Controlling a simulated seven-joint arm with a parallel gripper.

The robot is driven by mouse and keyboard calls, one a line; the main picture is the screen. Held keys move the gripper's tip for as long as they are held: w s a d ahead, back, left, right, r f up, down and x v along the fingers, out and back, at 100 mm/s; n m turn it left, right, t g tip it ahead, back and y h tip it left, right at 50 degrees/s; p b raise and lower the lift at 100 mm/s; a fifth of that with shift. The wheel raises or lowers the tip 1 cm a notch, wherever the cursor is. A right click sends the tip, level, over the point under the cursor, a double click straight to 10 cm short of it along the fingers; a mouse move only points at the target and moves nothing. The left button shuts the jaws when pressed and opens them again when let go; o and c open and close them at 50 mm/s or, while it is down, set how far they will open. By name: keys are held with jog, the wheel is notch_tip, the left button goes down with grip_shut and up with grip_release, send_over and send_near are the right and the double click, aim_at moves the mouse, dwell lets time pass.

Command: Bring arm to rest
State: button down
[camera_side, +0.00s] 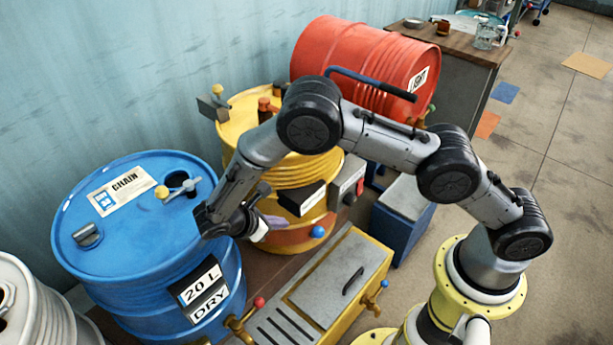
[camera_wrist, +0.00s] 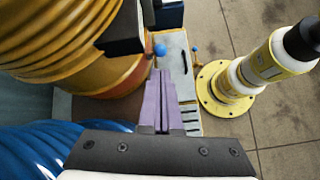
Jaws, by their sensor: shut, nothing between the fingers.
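My gripper (camera_side: 272,222) hangs beside the right side of the blue drum (camera_side: 135,225), in front of the yellow drum (camera_side: 285,165). In the wrist view its purple fingers (camera_wrist: 160,75) lie together with nothing between them. In the side view they are small and partly hidden behind the wrist. My arm is bent, arching up from the yellow base on the right.
A yellow-framed bench with a grey lid (camera_side: 325,275) and small taps stands below the gripper. A red drum (camera_side: 350,60) lies at the back. A blue-grey box (camera_side: 403,215) stands near my arm. A white drum (camera_side: 35,300) is at lower left.

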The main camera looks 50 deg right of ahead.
jog(key=s+d+r+m+y, duration=0.2)
jog(key=s+d+r+m, duration=0.1)
jog(key=r, duration=0.4)
jog(key=s+d+r+m+y, duration=0.2)
jog(key=d+r, duration=0.1)
jog(key=r, duration=0.5)
jog(key=s+d+r+m+y, duration=0.1)
jog(key=s+d+r+m, duration=0.2)
jog(key=r, duration=0.4)
jog(key=s+d+r+m+t+y, duration=0.1)
jog(key=s+r+m+t+y, duration=0.1)
jog(key=s, duration=0.6)
jog(key=s+d+r+m+t+y, duration=0.2)
jog(key=s+r+m, duration=0.3)
jog(key=s, duration=0.4)
jog(key=shift+d+t, duration=0.15)
jog(key=shift+t, duration=0.75)
